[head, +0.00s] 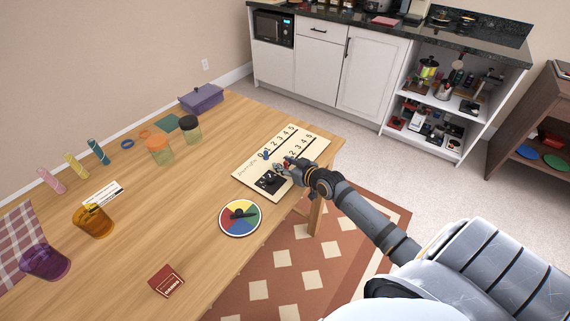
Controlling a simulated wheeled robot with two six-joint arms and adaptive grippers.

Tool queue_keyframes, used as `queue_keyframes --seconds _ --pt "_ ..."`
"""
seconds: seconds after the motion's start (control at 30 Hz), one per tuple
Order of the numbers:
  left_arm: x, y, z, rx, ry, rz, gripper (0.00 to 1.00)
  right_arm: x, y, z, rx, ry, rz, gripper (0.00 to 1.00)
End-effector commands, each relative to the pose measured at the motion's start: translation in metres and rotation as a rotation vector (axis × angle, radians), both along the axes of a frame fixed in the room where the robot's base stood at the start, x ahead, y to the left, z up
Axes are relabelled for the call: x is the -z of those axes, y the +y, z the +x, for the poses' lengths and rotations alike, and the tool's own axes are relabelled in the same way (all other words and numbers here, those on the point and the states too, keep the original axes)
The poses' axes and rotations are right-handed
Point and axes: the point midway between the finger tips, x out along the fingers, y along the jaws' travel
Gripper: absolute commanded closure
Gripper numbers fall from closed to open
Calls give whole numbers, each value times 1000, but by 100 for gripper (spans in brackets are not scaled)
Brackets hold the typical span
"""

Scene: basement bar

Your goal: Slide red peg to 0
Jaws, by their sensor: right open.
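A cream board (247,167) with two slotted tracks and printed numbers lies near the right edge of the wooden table. A small blue peg (265,155) stands at the near end of the far-left track. My right gripper (281,167) is over the board, at the near end of the other track, with its jaws open. I cannot make out the red peg; the gripper may be covering it. Whether the fingers touch anything on the board is too small to tell. My left gripper is not in view.
A colour spinner (240,218) lies just in front of the board. A small red box (166,281), an amber cup (93,222) and a purple cup (45,263) stand further left. Two jars (160,151) and a purple box (201,97) are behind. The table's middle is clear.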

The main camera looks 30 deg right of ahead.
Motion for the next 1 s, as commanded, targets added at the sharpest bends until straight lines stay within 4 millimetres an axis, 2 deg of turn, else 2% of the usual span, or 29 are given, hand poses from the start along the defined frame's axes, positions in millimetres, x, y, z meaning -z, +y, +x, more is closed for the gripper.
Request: queue_keyframes --seconds 0.17,0.5,0.6,1.0 --pt "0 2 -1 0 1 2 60 -1 -1 -2 0 0 -3 60" --pt "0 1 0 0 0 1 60 -20 -7 -50 -6 2 -11 60" --pt "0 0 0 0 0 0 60 -23 -9 -58 0 1 -12 60" --pt "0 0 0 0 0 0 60 -29 -8 -69 -2 -1 0 60"
